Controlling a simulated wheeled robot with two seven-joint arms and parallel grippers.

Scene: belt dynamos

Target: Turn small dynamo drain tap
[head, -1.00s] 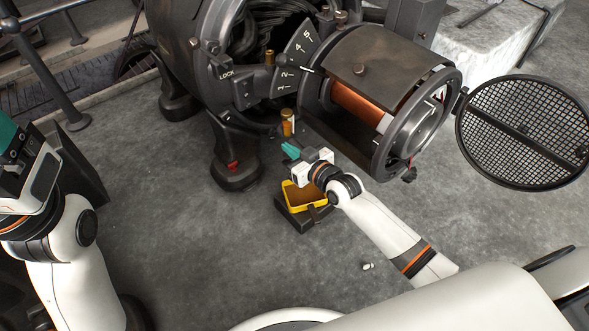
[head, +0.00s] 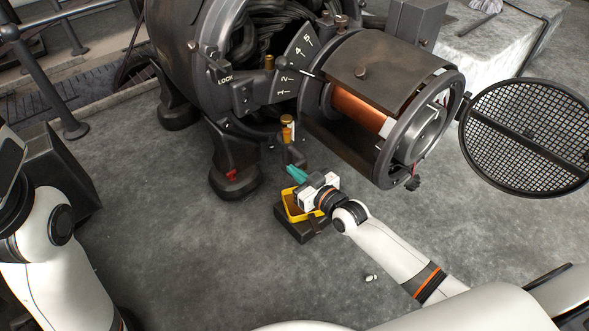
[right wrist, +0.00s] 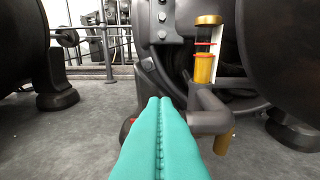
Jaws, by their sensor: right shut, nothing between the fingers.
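The amber oil glass with a brass cap (head: 287,127) stands at the lower front of the machine. Below it is a dark pipe fitting (head: 291,154), which looks like the drain tap. In the right wrist view the fitting is a grey pipe elbow (right wrist: 208,121) with a brass end (right wrist: 223,141) pointing down, under the oil glass (right wrist: 204,66). My right gripper (head: 294,173) is shut and empty, its teal fingers just in front of and below the fitting, apart from it. In the right wrist view the fingers (right wrist: 160,105) hide part of the floor and machine. My left gripper's fingers are outside the view.
A yellow-rimmed tray (head: 290,208) sits on a dark block under my right gripper. A red part (head: 231,175) shows on the machine's foot. The copper-wound drum (head: 358,105) and open mesh cover (head: 527,135) are to the right.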

